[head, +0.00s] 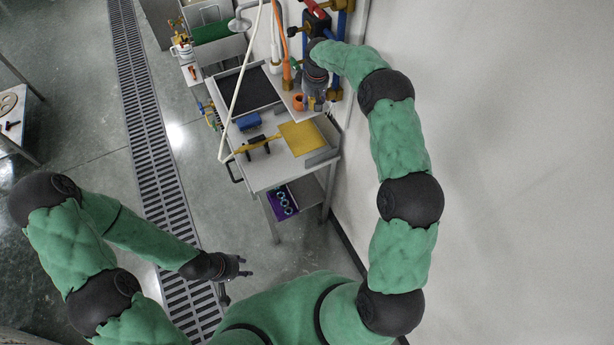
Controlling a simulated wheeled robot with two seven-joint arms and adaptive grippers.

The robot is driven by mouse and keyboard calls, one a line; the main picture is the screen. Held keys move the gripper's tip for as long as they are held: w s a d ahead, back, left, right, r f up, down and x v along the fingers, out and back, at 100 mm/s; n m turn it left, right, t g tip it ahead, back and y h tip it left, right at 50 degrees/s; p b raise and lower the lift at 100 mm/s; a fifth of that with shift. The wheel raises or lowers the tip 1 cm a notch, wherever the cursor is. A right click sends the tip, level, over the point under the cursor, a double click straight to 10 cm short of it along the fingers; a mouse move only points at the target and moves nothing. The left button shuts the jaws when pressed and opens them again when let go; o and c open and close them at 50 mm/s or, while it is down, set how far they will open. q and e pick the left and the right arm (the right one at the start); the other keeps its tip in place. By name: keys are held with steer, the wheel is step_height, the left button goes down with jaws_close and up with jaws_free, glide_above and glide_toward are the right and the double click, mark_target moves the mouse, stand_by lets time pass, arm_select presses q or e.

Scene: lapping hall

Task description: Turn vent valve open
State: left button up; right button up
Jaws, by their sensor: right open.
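Pipework with a red part (315,9), a blue pipe (341,22) and brass fittings (335,94) is fixed to the wall beyond the cart. I cannot tell for sure which part is the vent valve. My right arm and hand cover part of this pipework. My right gripper (313,104) points down beside the wall, open and empty, close to the brass fitting and the cart's right edge. My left gripper (246,266) hangs low in front of the cart, away from the pipework. Its fingers are too small to judge.
A grey cart (265,176) carries a black mat (247,90), a blue block (248,121), a yellow plate (302,138) and an orange ring (299,102). A white hose (243,82) and an orange hose (285,45) hang over it. The wall (490,130) bounds the right side.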

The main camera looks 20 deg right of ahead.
steer(key=shift+f+t+b, duration=0.15)
steer(key=shift+t+b, duration=1.75)
steer(key=shift+t, duration=0.3)
steer(key=shift+w+t+y+b, duration=0.1)
steer(key=shift+t+y+b, duration=0.25)
steer(key=shift+t, duration=2.65)
steer(key=t+b, duration=0.2)
steer(key=t, duration=0.1)
steer(key=shift+w+y, duration=0.1)
steer(key=shift+y, duration=0.15)
steer(key=shift+a+t+b, duration=0.1)
steer(key=shift+t+b, duration=0.45)
steer(key=shift+t, duration=0.65)
steer(key=s+d+b, duration=0.1)
steer(key=s, duration=1)
steer(key=s+a+f+m+g+b, duration=0.1)
steer(key=s+a+f+g+b, duration=0.1)
steer(key=f, duration=0.7)
steer(key=s+a+f+m+g+b, duration=0.1)
steer(key=a+f+b, duration=0.3)
steer(key=f, duration=0.6)
steer(key=s+a+f+m+g+y+b, duration=0.1)
steer(key=s+a+f+g+b, duration=0.2)
steer(key=f, duration=0.6)
steer(key=shift+s+a+f+g+b, duration=0.15)
steer(key=shift+s+a+g+b, duration=0.35)
steer(key=shift+b, duration=0.55)
steer(key=shift+w, duration=0.15)
